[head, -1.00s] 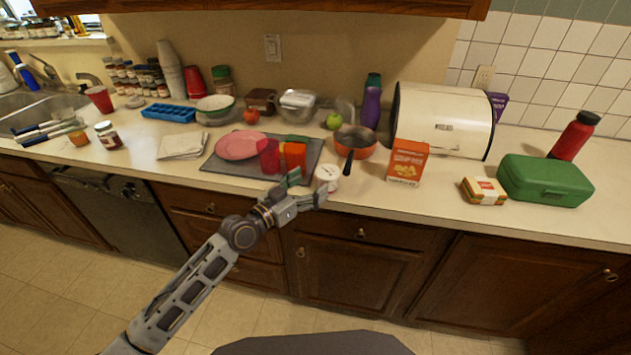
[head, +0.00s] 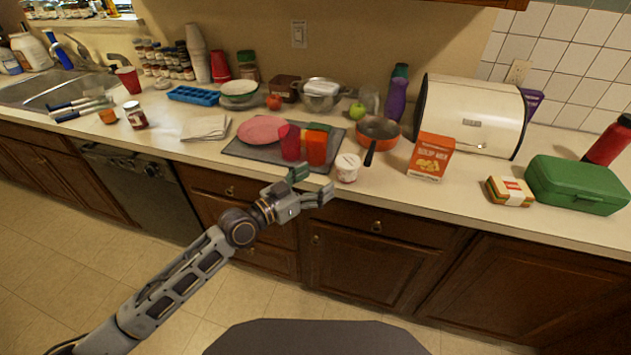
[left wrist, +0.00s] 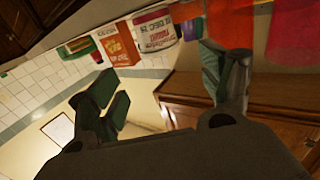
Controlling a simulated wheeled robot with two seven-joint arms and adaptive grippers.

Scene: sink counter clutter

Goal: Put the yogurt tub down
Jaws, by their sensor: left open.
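The yogurt tub (head: 348,168) is small and white with red print. It stands upright on the counter near its front edge, just right of the grey mat (head: 236,147). In the left wrist view the tub (left wrist: 154,31) shows at the top, beyond the fingers. My left gripper (head: 312,186) is open and empty, in front of the counter edge and a little left of and below the tub, apart from it. Its spread fingers also show in the left wrist view (left wrist: 170,90). My right gripper is not in view.
A red cup (head: 290,142) and an orange one (head: 317,148) stand on the mat beside a pink plate (head: 262,130). An orange pan (head: 379,131) is behind the tub. A soup mix box (head: 430,158) stands to its right, with free counter between.

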